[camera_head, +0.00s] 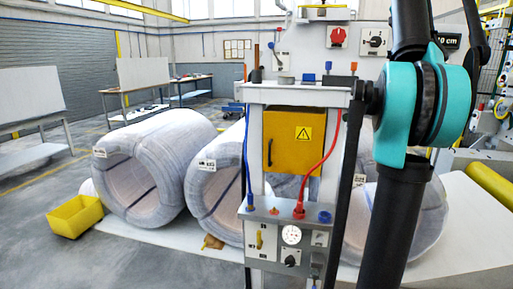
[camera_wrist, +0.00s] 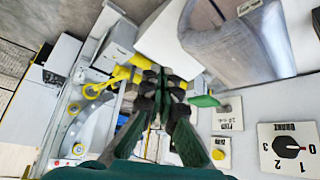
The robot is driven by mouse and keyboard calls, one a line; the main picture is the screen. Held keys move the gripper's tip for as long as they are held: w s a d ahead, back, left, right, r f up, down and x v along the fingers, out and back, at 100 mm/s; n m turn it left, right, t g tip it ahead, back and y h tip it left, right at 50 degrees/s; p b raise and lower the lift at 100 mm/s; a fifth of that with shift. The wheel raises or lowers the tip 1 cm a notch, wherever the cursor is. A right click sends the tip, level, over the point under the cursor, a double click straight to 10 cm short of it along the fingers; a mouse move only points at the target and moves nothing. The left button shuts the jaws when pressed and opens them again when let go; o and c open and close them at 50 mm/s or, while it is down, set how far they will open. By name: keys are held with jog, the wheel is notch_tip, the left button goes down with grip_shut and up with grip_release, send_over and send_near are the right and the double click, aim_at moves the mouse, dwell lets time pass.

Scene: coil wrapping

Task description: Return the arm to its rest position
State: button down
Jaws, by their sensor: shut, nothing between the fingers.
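My arm (camera_head: 398,110), black with teal joints, rises along the right side of the head view, in front of the machine. Its lower black link runs down to the bottom edge. My gripper (camera_wrist: 163,82) shows in the wrist view, with dark fingers close together and nothing held between them. The gripper cannot be made out in the head view. In the wrist view, a panel with a black rotary knob (camera_wrist: 288,147) lies to the right of the fingers, and a wrapped coil (camera_wrist: 238,42) lies beyond them at the upper right.
Wrapped coils (camera_head: 150,148) lie on a pale floor strip behind the control stand (camera_head: 258,216). A yellow bin (camera_head: 75,216) sits at the left. Worktables (camera_head: 160,90) stand farther back. A yellow roller (camera_head: 490,183) is at the right. Grey floor at the lower left is clear.

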jog(key=w+a+f+n+t+y, duration=0.15)
jog(key=a+f, duration=0.35)
jog(key=f, duration=0.6)
jog(key=w+a+f+n+y, duration=0.1)
jog(key=w+a+f+n, duration=0.3)
jog(key=f, duration=0.7)
jog(key=s+a+f+n+y, duration=0.1)
jog(key=a+f+n, duration=0.1)
jog(key=a+f, duration=0.65)
jog(key=s+a+f+n+y, duration=0.1)
jog(key=s+a+f+n, duration=0.1)
jog(key=s+f, duration=0.5)
jog(key=s+a+f+n+y, duration=0.1)
jog(key=s+a+f, duration=0.4)
jog(key=f, duration=1)
jog(key=s+a+f+n+y, duration=0.1)
jog(key=s+a+f+n, duration=0.2)
jog(key=s+f, duration=0.7)
jog(key=shift+a+f+n, duration=0.35)
jog(key=shift+a+f, duration=0.4)
jog(key=shift+f, duration=0.15)
jog(key=shift+t, duration=0.25)
